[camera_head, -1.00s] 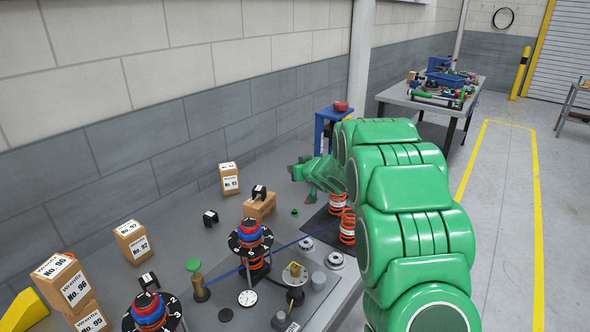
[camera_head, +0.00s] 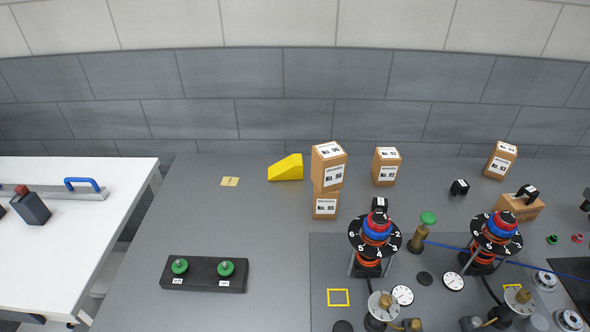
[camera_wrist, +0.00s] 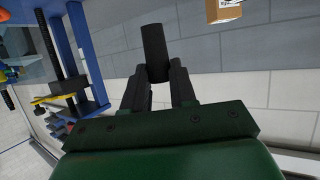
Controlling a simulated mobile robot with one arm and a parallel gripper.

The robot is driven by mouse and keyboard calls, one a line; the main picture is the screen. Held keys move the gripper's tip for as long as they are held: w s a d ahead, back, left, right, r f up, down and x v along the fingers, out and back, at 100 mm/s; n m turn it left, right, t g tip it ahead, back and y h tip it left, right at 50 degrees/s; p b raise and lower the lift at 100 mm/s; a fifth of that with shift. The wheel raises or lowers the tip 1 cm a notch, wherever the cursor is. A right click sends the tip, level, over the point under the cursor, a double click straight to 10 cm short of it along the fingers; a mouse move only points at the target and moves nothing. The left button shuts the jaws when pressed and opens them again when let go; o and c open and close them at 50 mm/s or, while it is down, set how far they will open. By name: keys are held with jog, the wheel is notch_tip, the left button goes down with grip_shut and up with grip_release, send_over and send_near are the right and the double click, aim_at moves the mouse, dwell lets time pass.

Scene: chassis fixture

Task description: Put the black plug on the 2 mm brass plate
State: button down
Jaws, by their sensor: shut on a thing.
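In the wrist view my gripper (camera_wrist: 157,70) is shut on a black cylinder, which looks like the black plug (camera_wrist: 155,45). The plug sticks out past the fingertips, and its lower end is hidden between the fingers. A small pale yellow plate (camera_head: 230,181) lies flat on the grey table (camera_head: 190,225), left of the yellow wedge, in the head view. It looks like the brass plate; its marking is too small to read. Nothing stands on it. My gripper is not in the head view, so its distance from the plate cannot be told.
A yellow wedge (camera_head: 286,168) and stacked cartons (camera_head: 327,177) stand right of the plate. A black block with green knobs (camera_head: 204,274) lies in front. Dial towers (camera_head: 375,240) fill the right. Table around the plate is clear. Blue framework (camera_wrist: 75,60) shows in the wrist view.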

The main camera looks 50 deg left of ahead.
notch_tip(320, 180, up, 5)
jog(key=s+a+n+g+y, duration=0.2)
jog(key=s+a, duration=0.3)
jog(key=a, duration=1)
jog(key=s+a+n+g+y, duration=0.15)
jog(key=s+a, duration=0.45)
jog(key=a, duration=0.8)
jog(key=s+a+n+g+y, duration=0.1)
jog(key=s+a+n+y, duration=0.3)
jog(key=a, duration=1.1)
jog(key=s+a+n+g+y, duration=0.1)
jog(key=s+a+n+g, duration=0.1)
jog(key=s+a, duration=0.9)
jog(key=s+a+n+g, duration=0.25)
jog(key=s+a, duration=0.45)
jog(key=s, duration=0.9)
jog(key=s+a+n+g+y, duration=0.1)
jog(key=s+a+g, duration=0.2)
jog(key=s+a, duration=0.8)
send_over(232, 183)
jog(key=shift+h, duration=0.25)
jog(key=shift+f, duration=9.05)
